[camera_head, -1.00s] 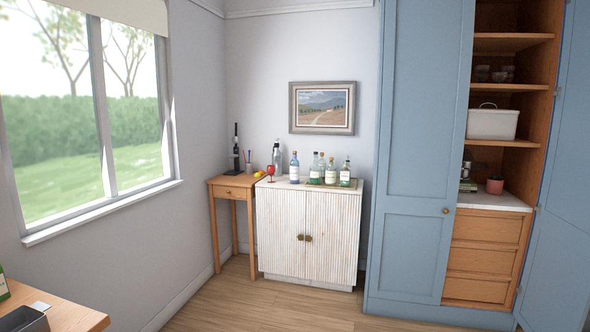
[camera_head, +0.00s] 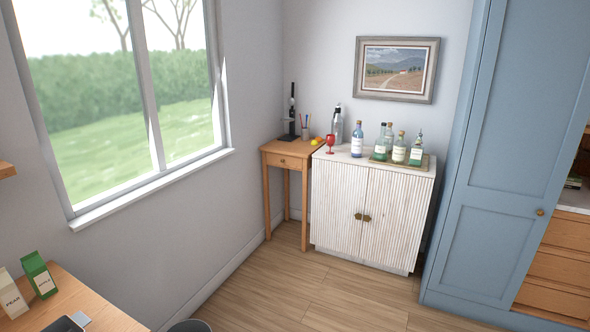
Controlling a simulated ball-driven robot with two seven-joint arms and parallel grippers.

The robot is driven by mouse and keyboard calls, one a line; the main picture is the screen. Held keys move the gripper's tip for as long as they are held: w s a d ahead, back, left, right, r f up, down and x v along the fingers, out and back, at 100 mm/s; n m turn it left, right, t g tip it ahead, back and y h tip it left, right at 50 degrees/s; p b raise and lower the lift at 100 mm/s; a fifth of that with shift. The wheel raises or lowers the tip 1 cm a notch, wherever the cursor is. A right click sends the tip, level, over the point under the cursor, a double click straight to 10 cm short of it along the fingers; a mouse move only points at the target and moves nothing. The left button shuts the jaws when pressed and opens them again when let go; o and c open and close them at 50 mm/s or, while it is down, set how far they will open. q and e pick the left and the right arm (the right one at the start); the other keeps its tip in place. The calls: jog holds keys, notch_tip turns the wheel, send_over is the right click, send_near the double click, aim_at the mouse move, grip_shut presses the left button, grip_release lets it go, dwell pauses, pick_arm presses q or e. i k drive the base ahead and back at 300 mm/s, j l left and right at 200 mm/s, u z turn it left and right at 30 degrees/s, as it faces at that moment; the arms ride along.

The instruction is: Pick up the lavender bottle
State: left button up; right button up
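A bluish-lavender bottle (camera_head: 357,140) with a pale label stands upright on top of the white ribbed cabinet (camera_head: 345,166). It is left of a tray (camera_head: 425,164) holding several green and clear bottles (camera_head: 399,150). A red goblet (camera_head: 330,142) stands at its left, and a silver shaker-like bottle (camera_head: 337,126) stands behind and to the left. Neither of my grippers is in view.
A small wooden table (camera_head: 288,150) with a dark upright device stands left of the cabinet. A tall blue cupboard (camera_head: 490,150) is at the right. A wooden counter with two cartons (camera_head: 38,274) is at lower left. Open floor (camera_head: 300,295) lies before the cabinet.

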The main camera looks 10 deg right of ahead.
aim_at(358, 135)
jog(key=i, duration=2.95)
jog(key=i+j+z, duration=0.1)
jog(key=i+z, duration=0.15)
jog(key=i, duration=1.1)
